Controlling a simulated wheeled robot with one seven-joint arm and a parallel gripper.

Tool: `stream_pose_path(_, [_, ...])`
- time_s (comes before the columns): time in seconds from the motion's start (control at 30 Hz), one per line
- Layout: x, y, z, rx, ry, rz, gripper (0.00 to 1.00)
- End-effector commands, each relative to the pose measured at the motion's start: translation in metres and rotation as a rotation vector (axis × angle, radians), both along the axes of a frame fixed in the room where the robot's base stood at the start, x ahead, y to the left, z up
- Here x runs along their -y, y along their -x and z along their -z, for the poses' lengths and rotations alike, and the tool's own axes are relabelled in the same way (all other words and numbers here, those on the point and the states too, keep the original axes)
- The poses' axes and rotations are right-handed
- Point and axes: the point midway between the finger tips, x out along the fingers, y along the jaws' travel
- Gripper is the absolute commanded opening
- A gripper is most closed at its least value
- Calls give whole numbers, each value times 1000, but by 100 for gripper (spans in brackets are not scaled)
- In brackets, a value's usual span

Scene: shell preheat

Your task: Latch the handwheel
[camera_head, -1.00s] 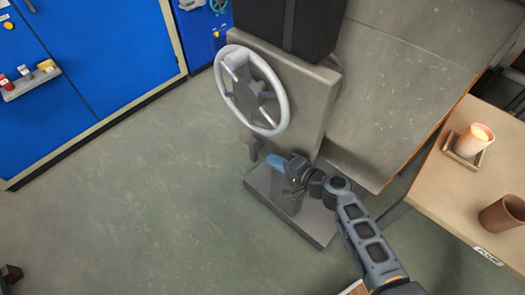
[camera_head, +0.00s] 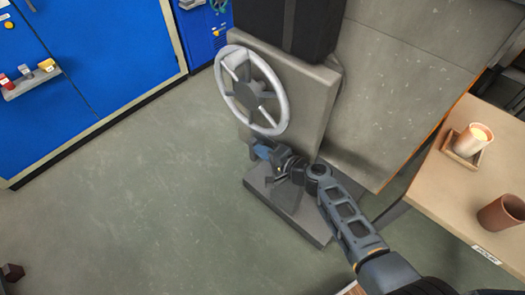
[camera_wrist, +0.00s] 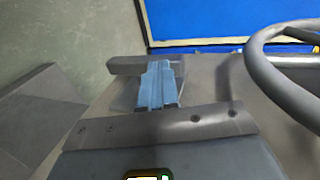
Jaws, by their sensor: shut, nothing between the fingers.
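The handwheel (camera_head: 283,107) has a light grey rim and a dark spoked hub. It is mounted on the front of a grey upright housing. Part of its rim (camera_wrist: 262,70) shows at the right of the wrist view. My gripper (camera_head: 262,152) is just below the wheel, with its blue fingers shut and empty. In the wrist view the blue fingers (camera_wrist: 157,85) overlap a dark grey bar (camera_wrist: 127,65), which looks like the latch lever. I cannot tell whether they touch it. In the head view the bar is mostly hidden by my gripper.
The grey housing (camera_head: 305,105) stands on a floor plate (camera_head: 318,228). A wooden table (camera_head: 450,205) at the right holds a candle (camera_head: 474,139) and a brown cup (camera_head: 502,214). Blue cabinets (camera_head: 100,50) stand at the back left.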

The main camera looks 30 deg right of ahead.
Motion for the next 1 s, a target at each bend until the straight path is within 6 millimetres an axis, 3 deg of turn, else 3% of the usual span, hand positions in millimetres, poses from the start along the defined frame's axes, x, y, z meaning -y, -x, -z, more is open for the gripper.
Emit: stream_pose_path(1.0, [-5, -18, -12, 4, 2, -1, 0])
